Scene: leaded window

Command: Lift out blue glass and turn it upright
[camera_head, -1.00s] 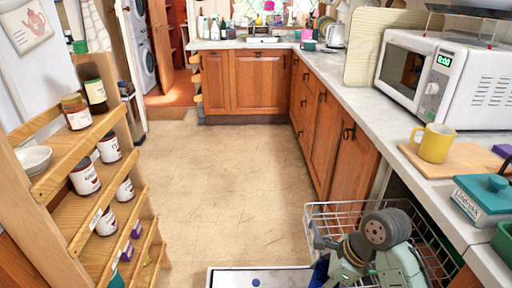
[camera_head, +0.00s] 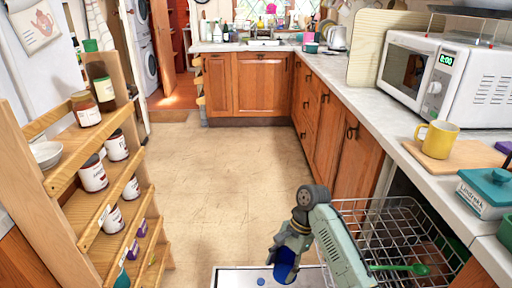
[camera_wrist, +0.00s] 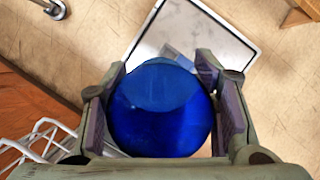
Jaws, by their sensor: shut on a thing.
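The blue glass (camera_wrist: 160,110) is between the two fingers of my gripper (camera_wrist: 165,105) in the wrist view, with both pads against its sides. A round blue face of it fills the middle of that view; I cannot tell whether this is its base or its mouth. In the head view the blue glass (camera_head: 286,268) shows below my gripper (camera_head: 288,258), partly hidden by the fingers. It is held to the left of the wire rack (camera_head: 385,207), above the pale open dishwasher door (camera_head: 240,279).
A green utensil (camera_head: 412,268) lies in the wire rack. The counter at right holds a yellow mug (camera_head: 437,139) on a wooden board, a teal-lidded box (camera_head: 487,190) and a microwave (camera_head: 440,78). A shelf with jars (camera_head: 93,176) stands at left. The middle floor is clear.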

